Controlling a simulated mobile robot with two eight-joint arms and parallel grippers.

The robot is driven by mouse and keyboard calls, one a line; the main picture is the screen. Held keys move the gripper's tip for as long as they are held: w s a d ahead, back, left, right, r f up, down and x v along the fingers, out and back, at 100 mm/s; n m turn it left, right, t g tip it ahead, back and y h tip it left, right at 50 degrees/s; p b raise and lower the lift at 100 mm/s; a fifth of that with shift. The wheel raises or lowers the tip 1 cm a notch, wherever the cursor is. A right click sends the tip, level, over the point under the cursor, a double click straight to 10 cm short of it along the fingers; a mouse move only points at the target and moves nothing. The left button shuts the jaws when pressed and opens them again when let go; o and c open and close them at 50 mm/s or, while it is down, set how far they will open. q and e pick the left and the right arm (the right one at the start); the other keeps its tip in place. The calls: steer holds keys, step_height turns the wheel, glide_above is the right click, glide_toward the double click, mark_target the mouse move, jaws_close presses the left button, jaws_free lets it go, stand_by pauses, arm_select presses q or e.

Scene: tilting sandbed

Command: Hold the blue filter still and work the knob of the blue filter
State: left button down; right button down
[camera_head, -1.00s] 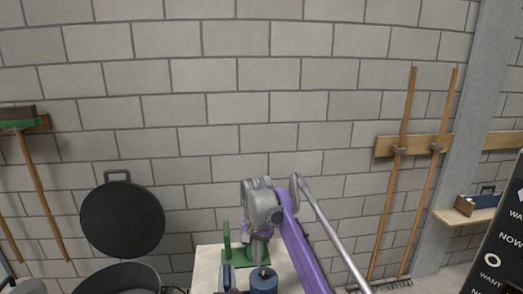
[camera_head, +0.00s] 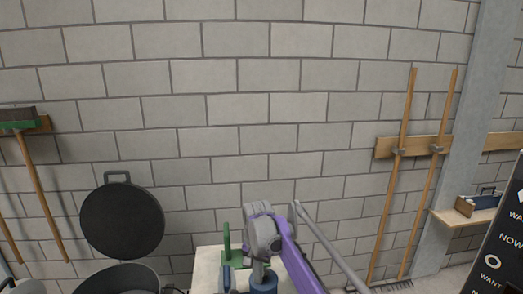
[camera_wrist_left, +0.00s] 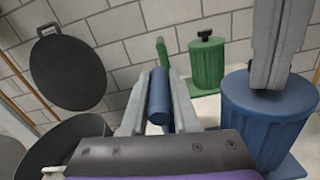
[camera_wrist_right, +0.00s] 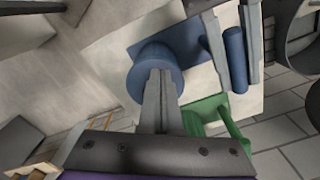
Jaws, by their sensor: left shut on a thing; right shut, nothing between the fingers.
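The blue filter (camera_head: 264,284) stands on the pale bench (camera_head: 208,262) at the bottom of the head view. Its round body (camera_wrist_left: 268,125) and upright blue handle (camera_wrist_left: 158,100) show in the left wrist view. My left gripper (camera_wrist_left: 158,88) is shut on that handle, one finger on each side. My right gripper (camera_wrist_right: 157,76) is shut and empty, with its fingertips at the top of the blue filter (camera_wrist_right: 142,82).
A green filter (camera_wrist_left: 207,65) with a dark knob stands close behind the blue one. A dark pan (camera_head: 112,278) with a raised round lid (camera_head: 122,220) stands at the left. A dark sign panel (camera_head: 503,240) is at the right edge. A block wall is behind.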

arm_select(q)
steer(key=shift+f, duration=0.1)
arm_select(e)
steer(key=shift+w+d, duration=0.2)
steer(key=shift+w, duration=0.1)
stand_by(0.4)
steer(key=shift+s+d, duration=0.1)
steer(key=shift+d, duration=0.35)
stand_by(0.5)
steer(key=shift+s, duration=0.1)
steer(key=shift+s+a, duration=0.1)
steer(key=shift+s, duration=0.25)
step_height(320, 180, up, 6)
stand_by(0.4)
steer(key=shift+a, duration=0.15)
arm_select(q)
steer(key=shift+d, duration=0.1)
arm_select(e)
steer(key=shift+w+a+f, duration=0.1)
steer(key=shift+a+f, duration=0.1)
steer(key=shift+f, duration=1.35)
steer(key=shift+w+a+f, duration=0.1)
steer(key=shift+a+f, duration=0.05)
steer(key=shift+f, duration=1.35)
